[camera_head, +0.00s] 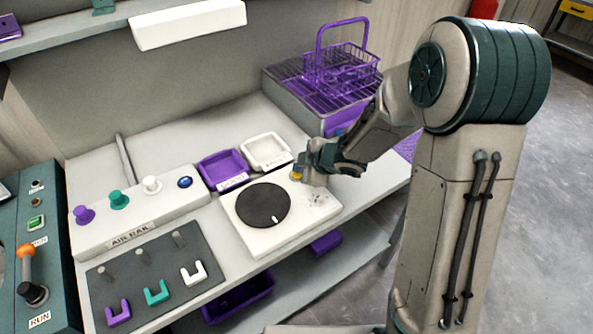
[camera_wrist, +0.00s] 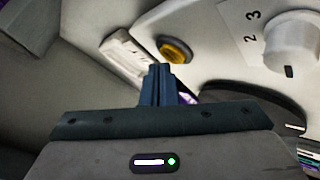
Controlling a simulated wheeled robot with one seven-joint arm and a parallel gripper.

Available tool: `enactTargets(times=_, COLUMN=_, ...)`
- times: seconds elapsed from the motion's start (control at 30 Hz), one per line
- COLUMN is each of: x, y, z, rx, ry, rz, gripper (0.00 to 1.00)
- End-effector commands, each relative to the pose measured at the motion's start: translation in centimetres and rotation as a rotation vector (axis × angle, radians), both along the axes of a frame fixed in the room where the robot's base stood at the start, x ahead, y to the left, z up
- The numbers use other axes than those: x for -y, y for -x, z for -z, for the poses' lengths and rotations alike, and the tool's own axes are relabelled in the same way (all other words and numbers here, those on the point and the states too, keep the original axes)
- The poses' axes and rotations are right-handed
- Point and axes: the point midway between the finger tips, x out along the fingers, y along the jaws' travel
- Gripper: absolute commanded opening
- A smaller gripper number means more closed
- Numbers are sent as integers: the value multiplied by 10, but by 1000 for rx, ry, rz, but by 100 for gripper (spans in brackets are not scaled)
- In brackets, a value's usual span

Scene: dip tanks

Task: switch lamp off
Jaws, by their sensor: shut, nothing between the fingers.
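My gripper (camera_head: 303,172) is shut and empty, low over the back right corner of the white turntable unit (camera_head: 245,232). I cannot tell whether the fingers touch either one. The yellow button also shows in the head view (camera_head: 297,173), partly beside the gripper. A white box (camera_head: 188,24) at the shelf edge may be the lamp; whether it is lit is unclear.
A white knob (camera_wrist: 290,40) with numbers is at the right in the wrist view. The unit bears a dark disc (camera_head: 262,206). Purple (camera_head: 222,168) and white (camera_head: 266,151) trays stand behind it. A purple wire basket (camera_head: 342,65) is at the back right; a button panel (camera_head: 130,205) is left.

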Motion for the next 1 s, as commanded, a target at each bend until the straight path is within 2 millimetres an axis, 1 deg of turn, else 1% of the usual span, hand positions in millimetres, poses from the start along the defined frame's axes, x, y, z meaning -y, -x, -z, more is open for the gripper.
enactTargets(times=0.17, x=0, y=0, z=0, rx=0, ry=0, rz=0, gripper=0)
enactTargets(times=0.27, x=0, y=0, z=-4, rx=0, ry=0, rz=0, gripper=0)
enactTargets(times=0.8, x=0, y=0, z=-55, rx=0, ry=0, rz=0, gripper=0)
enactTargets(times=0.9, x=0, y=0, z=-61, rx=-1, ry=0, rz=-1, gripper=0)
enactTargets(times=1.0, x=0, y=0, z=-61, rx=-1, ry=0, rz=-1, gripper=0)
